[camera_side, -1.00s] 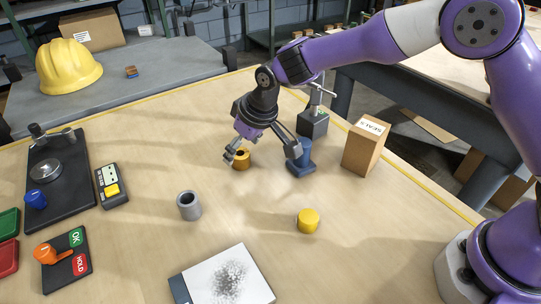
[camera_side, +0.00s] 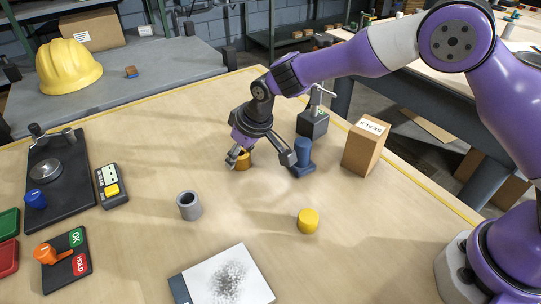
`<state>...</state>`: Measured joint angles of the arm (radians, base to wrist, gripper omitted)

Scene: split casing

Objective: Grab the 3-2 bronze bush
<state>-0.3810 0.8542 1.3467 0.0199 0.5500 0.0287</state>
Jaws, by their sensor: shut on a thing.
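The bronze bush (camera_side: 243,163) is a short golden-brown ring that stands on the wooden bench, left of the blue post. My gripper (camera_side: 249,155) is low over the bench and shut on the bush. One finger shows at the bush's left side. The other finger side reaches right, close to the blue post, and the hand hides part of the bush's top.
A blue post on a base (camera_side: 302,160) stands just right of my gripper. A grey bush (camera_side: 189,206) and a yellow cylinder (camera_side: 308,221) stand nearer the front. A cardboard box (camera_side: 365,147) is at right. Bench between them is clear.

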